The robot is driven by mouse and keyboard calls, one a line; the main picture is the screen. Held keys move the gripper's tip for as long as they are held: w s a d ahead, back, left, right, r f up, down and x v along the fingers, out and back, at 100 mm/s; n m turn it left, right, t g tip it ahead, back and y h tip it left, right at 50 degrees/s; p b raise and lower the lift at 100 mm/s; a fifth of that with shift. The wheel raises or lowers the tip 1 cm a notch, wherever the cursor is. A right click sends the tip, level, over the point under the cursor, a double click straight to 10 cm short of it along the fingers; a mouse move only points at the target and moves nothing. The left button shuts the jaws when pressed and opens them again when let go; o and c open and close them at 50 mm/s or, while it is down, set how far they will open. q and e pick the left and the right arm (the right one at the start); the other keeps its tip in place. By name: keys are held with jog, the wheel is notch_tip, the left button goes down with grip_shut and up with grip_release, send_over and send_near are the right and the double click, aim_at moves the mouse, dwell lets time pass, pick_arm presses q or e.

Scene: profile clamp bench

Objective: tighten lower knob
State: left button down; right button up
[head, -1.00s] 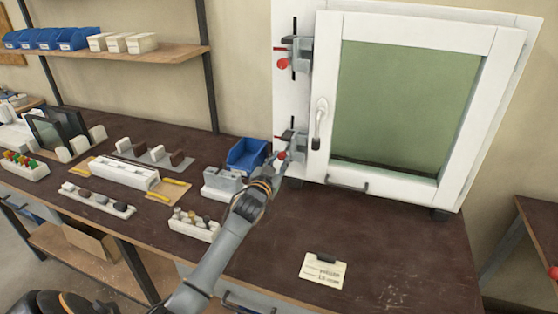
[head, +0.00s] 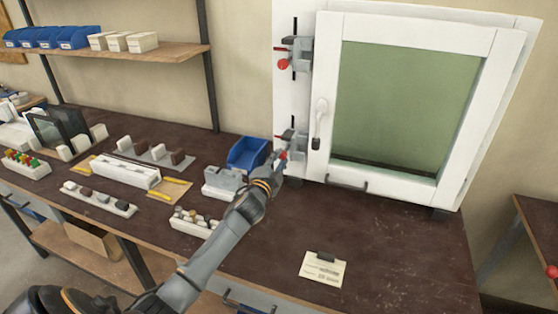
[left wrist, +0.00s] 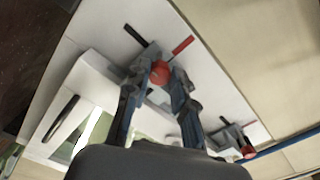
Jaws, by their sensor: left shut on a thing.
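The lower clamp (head: 297,141) sits on the white frame left of the door. Its red lower knob (head: 283,155) is mostly hidden by my gripper in the head view. My left gripper (head: 279,163) is at this knob. In the left wrist view, the gripper (left wrist: 158,80) has one finger on each side of the round red knob (left wrist: 159,72) and is shut on it. The upper clamp (head: 299,54) with its red knob (head: 282,64) is higher on the same frame, clear of the gripper. My right gripper is not in view.
The white-framed door (head: 415,110) has a handle (head: 318,123) close to the right of the gripper. A blue bin (head: 247,154) and a grey block (head: 223,182) stand close to its left. A labelled card (head: 323,268) lies on the bench front, with bare bench around it.

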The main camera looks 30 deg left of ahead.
pick_arm(q)
jog(key=shift+m, duration=0.4)
jog(key=c, duration=1.1)
grip_release()
jog(key=v, duration=1.2)
jog(key=shift+f, duration=0.1)
